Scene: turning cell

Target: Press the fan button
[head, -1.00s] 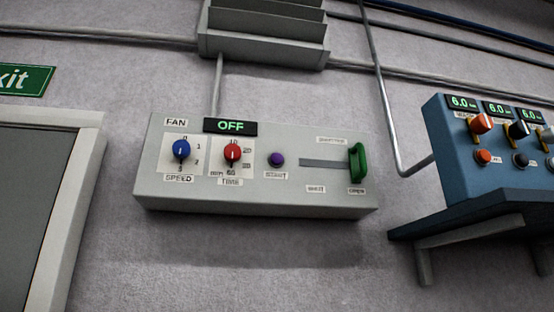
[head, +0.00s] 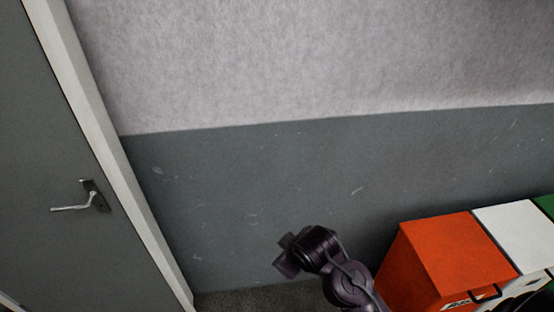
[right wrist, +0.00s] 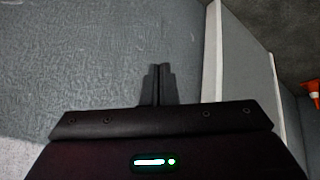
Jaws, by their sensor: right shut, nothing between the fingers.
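The fan panel and its button are in neither view now. My right gripper (head: 284,262) shows low in the head view, on a dark arm that comes in from the bottom, in front of the grey lower wall. In the right wrist view its fingers (right wrist: 158,84) are together, with nothing between them, and the grey wall lies beyond them. My left gripper is not in view.
A grey door with a lever handle (head: 92,198) and a pale frame (head: 112,150) stands at the left. Orange (head: 455,250) and white (head: 508,232) bins stand at the lower right. An orange cone (right wrist: 313,90) shows at the right wrist view's edge. The wall between is bare.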

